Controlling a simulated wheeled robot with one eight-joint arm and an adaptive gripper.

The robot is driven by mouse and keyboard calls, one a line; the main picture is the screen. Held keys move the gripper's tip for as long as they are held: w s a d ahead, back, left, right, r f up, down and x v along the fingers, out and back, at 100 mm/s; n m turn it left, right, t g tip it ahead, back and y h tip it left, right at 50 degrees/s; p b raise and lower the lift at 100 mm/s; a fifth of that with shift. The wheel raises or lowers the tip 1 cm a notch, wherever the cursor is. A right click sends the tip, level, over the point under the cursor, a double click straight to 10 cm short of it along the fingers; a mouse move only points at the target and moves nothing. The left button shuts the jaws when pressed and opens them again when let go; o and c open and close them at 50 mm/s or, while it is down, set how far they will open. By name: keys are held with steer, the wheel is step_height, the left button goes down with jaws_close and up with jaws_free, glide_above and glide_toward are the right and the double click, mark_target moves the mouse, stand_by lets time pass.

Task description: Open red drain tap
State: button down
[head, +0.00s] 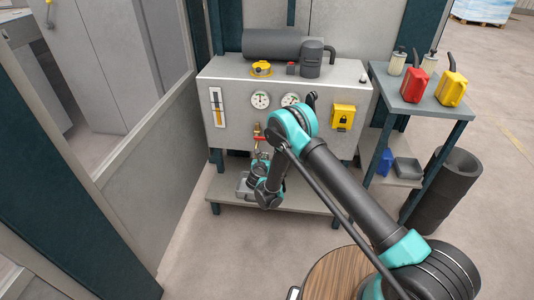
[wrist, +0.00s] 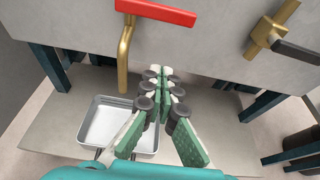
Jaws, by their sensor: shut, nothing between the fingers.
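The red drain tap has a flat red lever (wrist: 157,11) at the top of the wrist view, above a brass spout (wrist: 124,58) that bends downward. The lever runs sideways to the right of the spout. In the head view the small red lever (head: 260,138) shows below the gauges on the grey cabinet front, partly behind my arm. My gripper (wrist: 160,72) is shut and empty, its fingertips below the lever and right of the spout, apparently apart from both.
A metal tray (wrist: 88,126) sits on the lower shelf under the spout. A second brass valve (wrist: 262,36) with a dark handle is to the right. A side table (head: 412,108) with red and yellow cans stands right of the cabinet. Floor left of the cabinet is clear.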

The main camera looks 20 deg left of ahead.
mark_target(264, 138)
steer(key=w+a+r, duration=0.1)
steer(key=w, duration=0.6)
steer(key=shift+a+r, duration=0.25)
steer(key=shift+a, duration=0.1)
